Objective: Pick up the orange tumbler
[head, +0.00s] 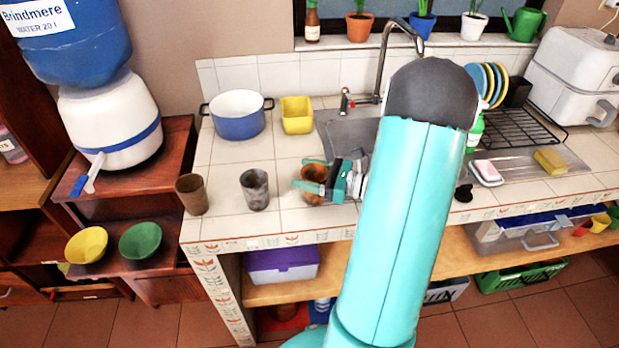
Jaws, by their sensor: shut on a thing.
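The orange tumbler (314,173) stands on the white tiled counter, left of the sink and close to the counter's front edge. My gripper (312,178) reaches it from the right, with its teal fingers around the tumbler's sides. It is shut on the tumbler, and the fingers and wrist hide part of it. The tumbler looks upright. Whether its base touches the tiles is hard to tell. A grey tumbler (255,189) stands just to its left, and a brown tumbler (191,194) stands farther left near the counter's corner.
A blue pot (238,115) and a yellow container (297,115) stand behind the tumblers. The sink (345,134) with its tall tap (386,62) lies behind my arm. A sponge (551,161) and a dish rack (515,128) are at right. Tiles between pot and tumblers are clear.

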